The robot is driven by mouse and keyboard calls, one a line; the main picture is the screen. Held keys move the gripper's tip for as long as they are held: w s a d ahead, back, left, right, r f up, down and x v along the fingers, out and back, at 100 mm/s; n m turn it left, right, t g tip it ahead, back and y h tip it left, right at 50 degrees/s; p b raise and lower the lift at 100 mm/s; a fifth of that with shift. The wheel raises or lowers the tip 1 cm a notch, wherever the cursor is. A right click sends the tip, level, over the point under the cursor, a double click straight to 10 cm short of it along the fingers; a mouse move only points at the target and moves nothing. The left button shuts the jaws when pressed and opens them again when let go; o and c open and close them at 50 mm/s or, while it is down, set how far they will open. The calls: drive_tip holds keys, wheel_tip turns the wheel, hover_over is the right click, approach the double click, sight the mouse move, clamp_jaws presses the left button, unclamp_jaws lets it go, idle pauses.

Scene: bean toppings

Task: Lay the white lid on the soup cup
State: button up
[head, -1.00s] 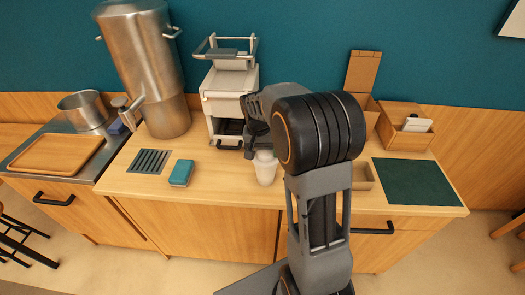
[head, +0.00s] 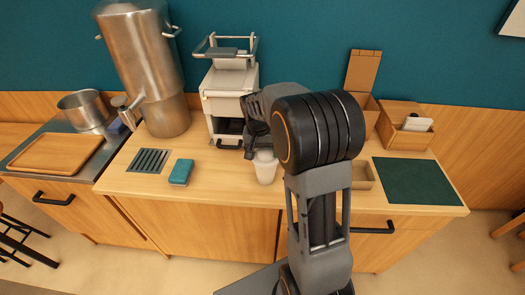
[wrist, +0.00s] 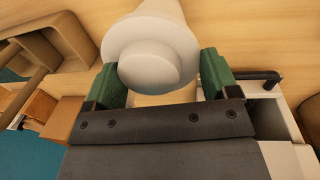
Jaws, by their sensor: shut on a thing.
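The white soup cup (head: 265,173) stands upright on the wooden counter, left of my arm's big black joint. In the wrist view its pale body (wrist: 165,8) shows behind the white lid (wrist: 122,40). The lid is a round disc with a raised middle, and it covers the cup's mouth from this angle. My gripper (wrist: 162,78) has green fingertips on both sides of the lid and is shut on it. In the head view my gripper (head: 258,148) is right over the cup's top. I cannot tell whether the lid sits fully on the rim.
A teal sponge (head: 180,172) and a drain grate (head: 149,161) lie to the left. A white machine (head: 222,95) and a steel urn (head: 150,75) stand behind. Wooden boxes (head: 405,135) and a dark green mat (head: 417,181) are at right. The counter's front edge is close to the cup.

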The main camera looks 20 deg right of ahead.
drive_tip(key=shift+f, duration=0.2)
idle(0.6)
drive_tip(key=o, duration=0.8)
drive_tip(key=shift+r, duration=0.2)
drive_tip(key=shift+r+p, duration=2.7)
drive_tip(key=shift+r, duration=0.65)
drive_tip(key=shift+w, duration=0.1)
